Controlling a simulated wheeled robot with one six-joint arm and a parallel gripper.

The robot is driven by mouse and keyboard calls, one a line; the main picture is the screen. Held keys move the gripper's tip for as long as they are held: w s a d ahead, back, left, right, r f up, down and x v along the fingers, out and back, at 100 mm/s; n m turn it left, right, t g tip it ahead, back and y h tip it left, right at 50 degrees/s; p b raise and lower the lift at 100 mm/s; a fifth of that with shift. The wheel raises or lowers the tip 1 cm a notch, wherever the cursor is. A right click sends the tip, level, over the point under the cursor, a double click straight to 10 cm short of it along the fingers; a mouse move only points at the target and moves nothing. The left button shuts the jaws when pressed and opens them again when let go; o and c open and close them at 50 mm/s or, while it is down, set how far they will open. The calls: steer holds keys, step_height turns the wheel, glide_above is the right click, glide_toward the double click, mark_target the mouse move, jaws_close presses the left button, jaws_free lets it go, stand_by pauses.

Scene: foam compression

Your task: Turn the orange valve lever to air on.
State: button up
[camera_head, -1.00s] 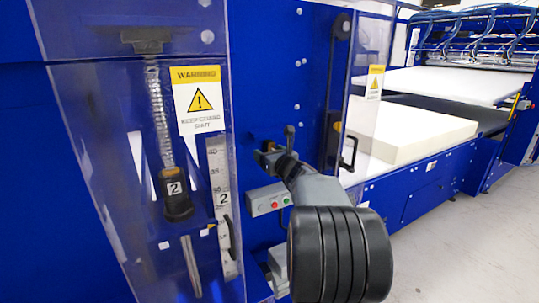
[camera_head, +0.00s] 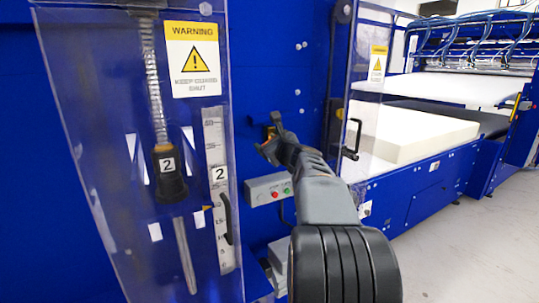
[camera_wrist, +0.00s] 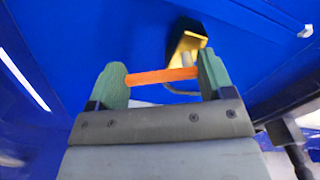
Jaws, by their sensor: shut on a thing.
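The orange valve lever (camera_wrist: 160,76) lies roughly level across the gap between my gripper's green fingers (camera_wrist: 163,78) in the wrist view. One finger touches each end of it, so my gripper is shut on the lever. The brass valve body (camera_wrist: 185,46) stands just beyond the lever, against the blue panel. In the head view my gripper (camera_head: 269,138) is at the blue panel, above the grey button box. There a small brass-coloured part (camera_head: 269,131) shows behind the fingers, and the lever itself is hidden or too small to make out.
A grey button box (camera_head: 268,190) with red and green buttons sits below my gripper. A clear guard with a warning sign (camera_head: 193,60) stands to the left, another clear guard with a black handle (camera_head: 352,139) to the right. A cream foam block (camera_head: 410,136) lies beyond.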

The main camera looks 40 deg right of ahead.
steer(key=shift+s+d+f+n+b, duration=0.1)
steer(key=shift+d+f+n+b, duration=0.25)
steer(key=shift+n+b, duration=1.75)
steer(key=shift+w+d+f+n+b, duration=0.1)
steer(key=shift+d+f+n+b, duration=0.25)
steer(key=shift+n+b, duration=1.75)
steer(key=shift+s+d+f+n+b, duration=0.1)
steer(key=shift+d+f+n+b, duration=0.25)
steer(key=shift+n+b, duration=1.75)
steer(key=shift+r, duration=0.1)
steer(key=o, duration=0.9)
steer(key=s+b, duration=0.1)
steer(key=s, duration=0.3)
steer(key=s+a, duration=0.1)
steer(key=s, duration=0.4)
steer(key=s+a+b, duration=0.1)
steer(key=s, duration=0.3)
steer(key=shift+s+b, duration=0.3)
steer(key=shift+s, duration=0.1)
